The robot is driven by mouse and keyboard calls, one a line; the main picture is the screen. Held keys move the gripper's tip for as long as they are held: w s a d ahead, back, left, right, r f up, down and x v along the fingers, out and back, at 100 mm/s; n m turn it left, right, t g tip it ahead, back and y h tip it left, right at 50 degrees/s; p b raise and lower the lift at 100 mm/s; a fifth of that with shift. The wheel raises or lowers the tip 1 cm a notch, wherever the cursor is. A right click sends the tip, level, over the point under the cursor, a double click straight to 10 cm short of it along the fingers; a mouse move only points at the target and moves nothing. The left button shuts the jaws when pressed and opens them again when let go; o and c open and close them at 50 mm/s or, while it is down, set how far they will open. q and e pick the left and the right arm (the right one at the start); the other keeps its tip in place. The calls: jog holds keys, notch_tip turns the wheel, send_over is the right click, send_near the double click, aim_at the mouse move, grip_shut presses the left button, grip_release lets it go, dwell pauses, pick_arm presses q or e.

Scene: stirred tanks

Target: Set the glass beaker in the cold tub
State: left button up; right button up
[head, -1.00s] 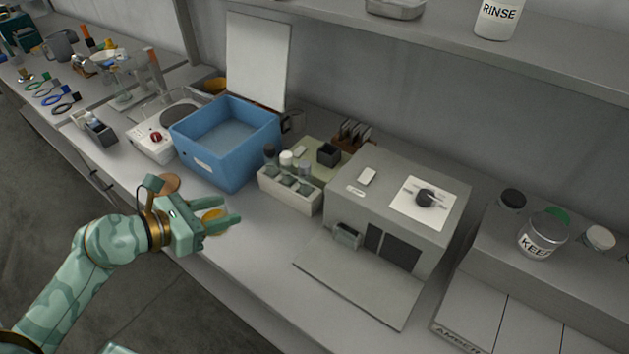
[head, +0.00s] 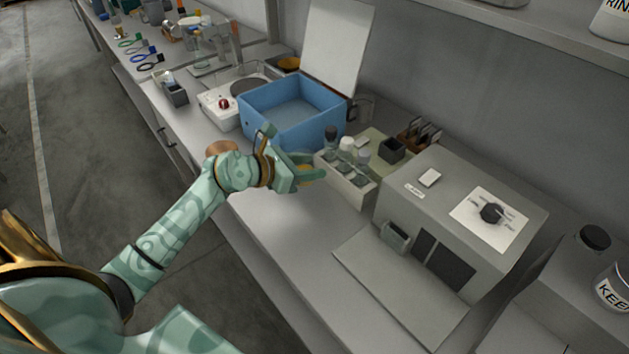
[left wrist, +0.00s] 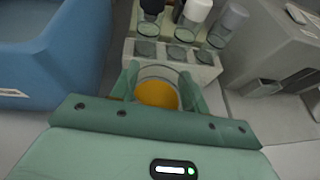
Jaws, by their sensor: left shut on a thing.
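My left gripper (head: 314,167) is shut on the glass beaker (left wrist: 158,92), a clear round vessel with orange liquid in it. In the left wrist view the beaker sits between the two green fingers, with its rim showing. In the head view it is mostly hidden by the fingers, with only a bit of orange showing. The blue cold tub (head: 282,128) stands behind and left of the gripper, its lid (head: 335,40) raised; it also shows at the left of the left wrist view (left wrist: 48,62). The beaker is outside the tub. My right gripper is not in view.
A white rack (head: 347,182) with several bottles stands just beyond the gripper, right of the tub. A grey box-shaped device (head: 455,205) with a flat plate (head: 400,285) in front stands further right. A hotplate (head: 222,104) is left of the tub. Bare bench lies in front.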

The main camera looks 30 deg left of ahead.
aim_at(312, 188)
pick_arm(q)
jog(key=shift+w+f, duration=0.6)
jog(key=shift+f, duration=0.1)
jog(key=shift+w+f+b, duration=0.2)
jog(key=shift+f+b, duration=0.35)
jog(key=shift+f, duration=0.4)
jog(key=shift+w+f+b, duration=0.15)
jog(key=shift+f+b, duration=0.35)
jog(key=shift+f, duration=0.45)
jog(key=shift+f, duration=0.15)
jog(key=o, duration=1)
